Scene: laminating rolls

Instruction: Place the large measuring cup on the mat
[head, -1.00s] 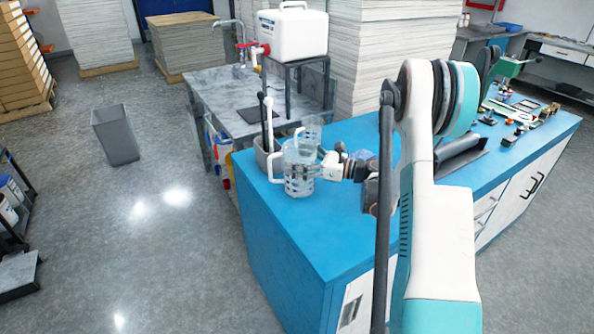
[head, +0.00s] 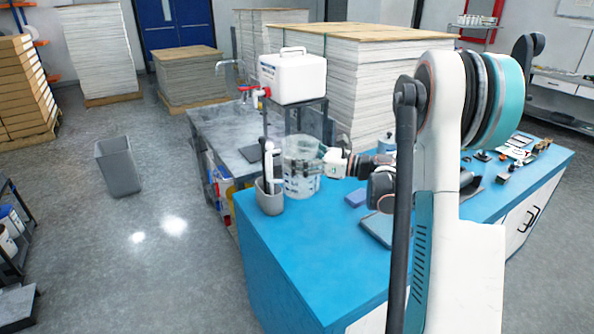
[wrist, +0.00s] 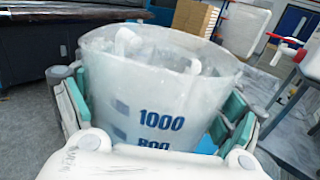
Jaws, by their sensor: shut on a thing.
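The large measuring cup (head: 302,182) is clear with blue marks. In the wrist view the cup (wrist: 155,85) shows 1000 and 800 and stands roughly upright. My gripper (head: 323,163) is shut on its side. The fingers of my gripper (wrist: 162,108) lie along both sides of it. In the head view the cup is at the back left of the blue counter; I cannot tell its height above the top.
A grey holder (head: 269,200) with upright tools stands on the blue counter (head: 290,245), close left of the cup. A blue block (head: 356,197) and a grey flat pad (head: 377,230) lie to the right. A white water container (head: 293,78) stands on a rack behind.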

